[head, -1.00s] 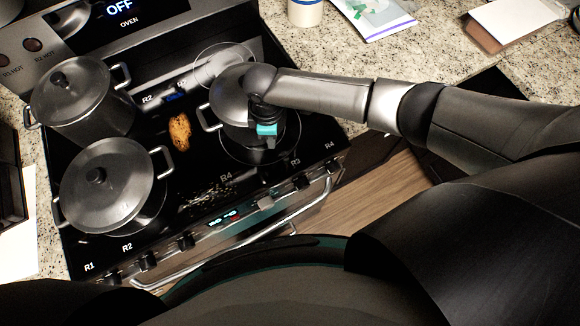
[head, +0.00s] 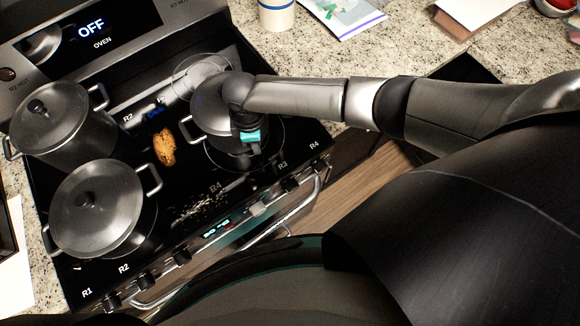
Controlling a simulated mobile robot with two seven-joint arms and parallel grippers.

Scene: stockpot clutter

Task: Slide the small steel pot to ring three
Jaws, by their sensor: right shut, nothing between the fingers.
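The small steel pot (head: 207,106) with a steel lid stands on the black cooktop, right of the middle, overlapping the marked front right ring (head: 279,158). Another ring (head: 186,72) shows behind it. My right arm reaches over the pot and hides part of its lid and its right side. My right gripper (head: 252,150), with a teal part, points down at the pot's near right side. It is shut and holds nothing; I cannot tell whether it touches the pot. The cooktop print near the pot is partly hidden, so I cannot tell which ring is three. My left gripper is not in view.
Two larger lidded pots stand on the left, one at the back (head: 62,128) and one in front (head: 97,207). A brown food piece (head: 164,147) lies just left of the small pot. Crumbs (head: 201,207) lie near the front edge. The oven handle (head: 290,215) runs along the front.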

